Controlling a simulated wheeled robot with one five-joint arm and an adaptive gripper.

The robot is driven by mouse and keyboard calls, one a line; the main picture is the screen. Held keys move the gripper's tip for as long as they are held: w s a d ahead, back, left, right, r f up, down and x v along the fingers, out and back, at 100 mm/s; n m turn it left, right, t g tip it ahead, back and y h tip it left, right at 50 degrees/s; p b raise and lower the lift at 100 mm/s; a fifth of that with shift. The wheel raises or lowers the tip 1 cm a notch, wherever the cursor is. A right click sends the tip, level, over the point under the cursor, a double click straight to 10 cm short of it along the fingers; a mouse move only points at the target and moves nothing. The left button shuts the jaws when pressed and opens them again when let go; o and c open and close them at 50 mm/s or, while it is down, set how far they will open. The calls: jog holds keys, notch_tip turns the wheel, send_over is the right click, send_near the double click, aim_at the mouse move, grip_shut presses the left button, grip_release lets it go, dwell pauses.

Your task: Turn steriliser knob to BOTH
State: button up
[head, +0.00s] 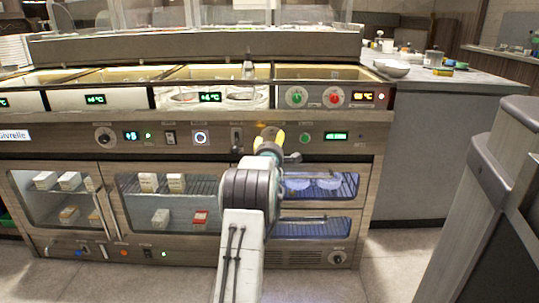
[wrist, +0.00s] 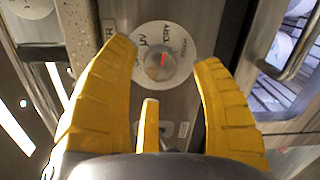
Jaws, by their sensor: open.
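The steriliser knob (wrist: 156,68) is a round grey knob on a pale dial plate in the wrist view. Its short red mark points up and slightly right in that picture, toward the gap between the lettering "UV" and "DRY". More lettering at the plate's right and left edges is too small to read surely. My gripper (wrist: 166,58) has yellow fingers spread apart on both sides of the dial, with a shorter one below. Nothing is between them in their grip. In the head view my gripper (head: 268,140) is in front of the counter's control strip and hides the knob.
A metal door handle (wrist: 300,50) stands close on the right in the wrist view. In the head view, green (head: 296,97) and red (head: 333,97) knobs sit above, right of my gripper. A glass-front drawer with blue-white bowls (head: 328,183) is below right. Open floor lies in front.

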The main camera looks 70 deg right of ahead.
jog(key=v, duration=1)
jog(key=shift+s, duration=0.1)
dwell(0.3)
jog(key=shift+w+d+f+m, duration=0.15)
jog(key=shift+w+d+m, duration=0.35)
jog(key=shift+d+m, duration=1.6)
jog(key=shift+w+d+f+m, duration=0.15)
jog(key=shift+w+d+m, duration=0.4)
jog(key=shift+d+m, duration=1.5)
jog(key=shift+w+d+f+m, duration=0.1)
jog(key=shift+w+d+m, duration=0.4)
jog(key=shift+d+m, duration=1.55)
jog(key=shift+o, duration=0.4)
